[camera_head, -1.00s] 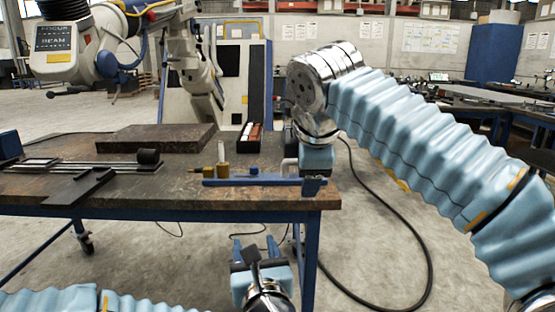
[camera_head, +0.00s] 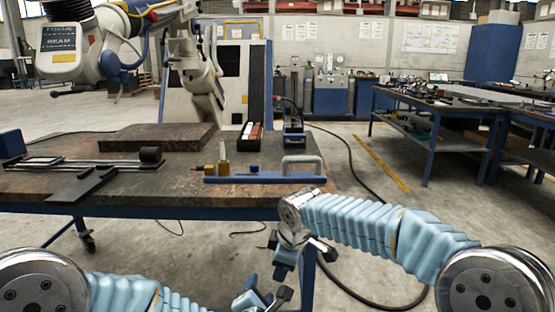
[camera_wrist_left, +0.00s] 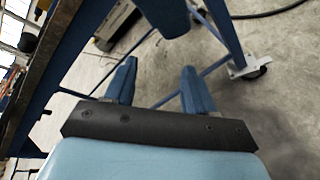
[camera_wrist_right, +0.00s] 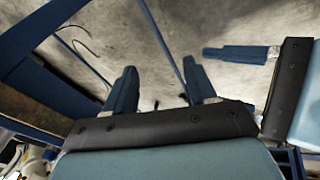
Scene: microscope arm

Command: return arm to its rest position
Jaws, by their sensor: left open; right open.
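A white jointed arm reaches in at the upper left of the head view; its grey head (camera_head: 66,50) is marked FOCUS and BEAM and hangs beyond the workbench (camera_head: 240,200). My right gripper (camera_head: 282,264) is open and empty, low in front of the bench's right end. My left gripper (camera_head: 268,292) is open and empty just below it. In the left wrist view the left fingers (camera_wrist_left: 160,85) are apart with only floor between them. In the right wrist view the right fingers (camera_wrist_right: 160,88) are apart too, with the left gripper close by at the right.
A blue bar (camera_head: 225,180) with a grey handle (camera_head: 301,164) lies along the bench's front edge. A black cable crosses the floor.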

